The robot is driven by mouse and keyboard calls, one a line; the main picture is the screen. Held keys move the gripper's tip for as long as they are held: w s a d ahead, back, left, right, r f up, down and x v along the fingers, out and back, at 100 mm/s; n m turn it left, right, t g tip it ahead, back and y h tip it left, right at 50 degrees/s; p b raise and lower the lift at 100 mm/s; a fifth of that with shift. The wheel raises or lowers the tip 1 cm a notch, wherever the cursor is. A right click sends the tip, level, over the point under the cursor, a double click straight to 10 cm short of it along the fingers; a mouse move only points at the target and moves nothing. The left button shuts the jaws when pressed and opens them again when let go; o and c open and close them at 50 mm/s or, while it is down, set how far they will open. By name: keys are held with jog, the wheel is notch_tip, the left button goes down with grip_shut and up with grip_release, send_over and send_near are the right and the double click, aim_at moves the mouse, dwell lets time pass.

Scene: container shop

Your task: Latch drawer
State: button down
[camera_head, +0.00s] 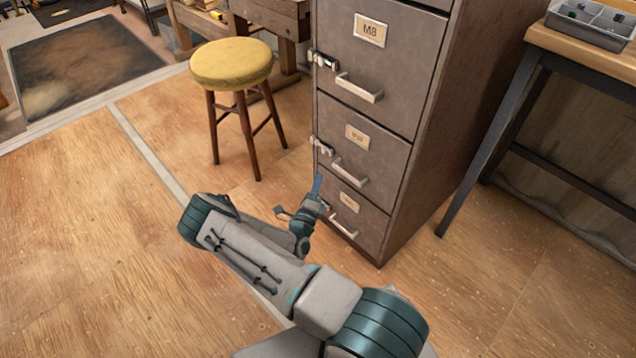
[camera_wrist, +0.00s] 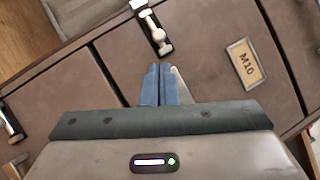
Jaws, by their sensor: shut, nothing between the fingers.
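A grey-brown filing cabinet (camera_head: 388,70) has three drawers in clear view, the upper one labelled M8. Its drawer fronts look flush. Each drawer has a pale bar handle, such as the bottom handle (camera_head: 343,225), and a small metal latch at its left edge, such as the upper latch (camera_head: 322,60) and middle latch (camera_head: 321,146). My gripper (camera_head: 317,186) is shut and empty in front of the bottom drawer's left side. In the wrist view, its blue fingers (camera_wrist: 161,84) point toward a latch (camera_wrist: 150,28), with the M10 label (camera_wrist: 243,64) to the right. Contact cannot be told.
A yellow-topped stool (camera_head: 231,63) stands left of the cabinet, in front of a wooden bench (camera_head: 268,14). A table (camera_head: 585,58) with a grey divided tray (camera_head: 592,22) stands at the right. The wooden floor at the left is clear.

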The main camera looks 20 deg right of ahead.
aim_at(329, 149)
jog(key=b+x, duration=0.1)
jog(key=x, duration=0.6)
jog(key=shift+w+a, duration=0.3)
jog(key=shift+w, duration=0.65)
jog(key=v, duration=1)
